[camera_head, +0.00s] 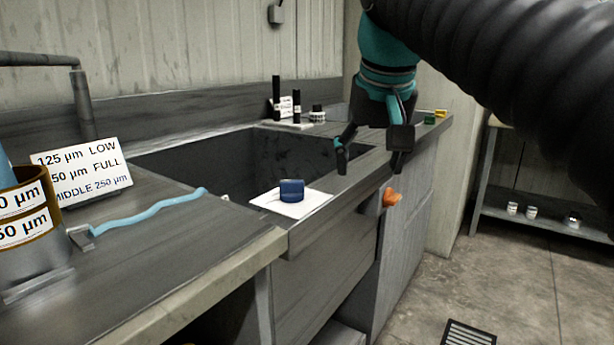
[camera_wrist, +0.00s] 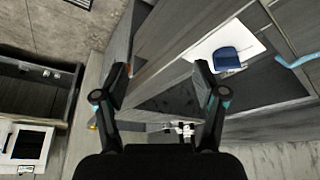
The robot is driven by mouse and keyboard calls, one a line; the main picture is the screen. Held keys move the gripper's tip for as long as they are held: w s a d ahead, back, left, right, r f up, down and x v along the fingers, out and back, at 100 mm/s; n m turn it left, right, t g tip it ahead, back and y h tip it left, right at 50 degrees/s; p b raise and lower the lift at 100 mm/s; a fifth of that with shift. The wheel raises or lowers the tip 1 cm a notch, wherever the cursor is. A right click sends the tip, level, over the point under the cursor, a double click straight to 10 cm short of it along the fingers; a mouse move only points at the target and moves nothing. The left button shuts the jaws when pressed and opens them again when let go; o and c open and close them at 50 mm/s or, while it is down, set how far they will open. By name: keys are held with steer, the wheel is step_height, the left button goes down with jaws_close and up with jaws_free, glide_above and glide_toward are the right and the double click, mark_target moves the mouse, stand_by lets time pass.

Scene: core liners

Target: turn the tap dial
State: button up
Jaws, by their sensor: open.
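The orange tap dial (camera_head: 391,198) sticks out from the front face of the sink cabinet, just below the counter's front edge. My gripper (camera_head: 370,158) hangs fingers down over the front rim of the sink, above and slightly left of the dial. It is apart from the dial. In the wrist view my gripper (camera_wrist: 160,80) has its two fingers spread wide, with nothing between them but the counter and sink edge beyond.
A blue cup-like piece (camera_head: 291,190) sits on a white card (camera_head: 318,200) at the sink's near corner. Black bottles (camera_head: 276,98) stand at the back. A light-blue hose (camera_head: 150,212) lies on the left counter. A shelf (camera_head: 540,222) stands right. A floor grate (camera_head: 470,333) lies below.

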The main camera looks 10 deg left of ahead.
steer(key=n, duration=0.1)
glide_toward(292, 181)
step_height(292, 181, up, 4)
steer(key=s+d, duration=0.1)
steer(key=d, duration=0.1)
steer(key=a, duration=0.1)
steer(key=x, duration=0.4)
steer(key=b+x, duration=0.1)
steer(key=x, duration=0.8)
steer(key=shift+s+a+f, duration=0.25)
steer(key=shift+a+f, duration=0.1)
steer(key=shift+y, duration=0.3)
steer(key=c, duration=1.1)
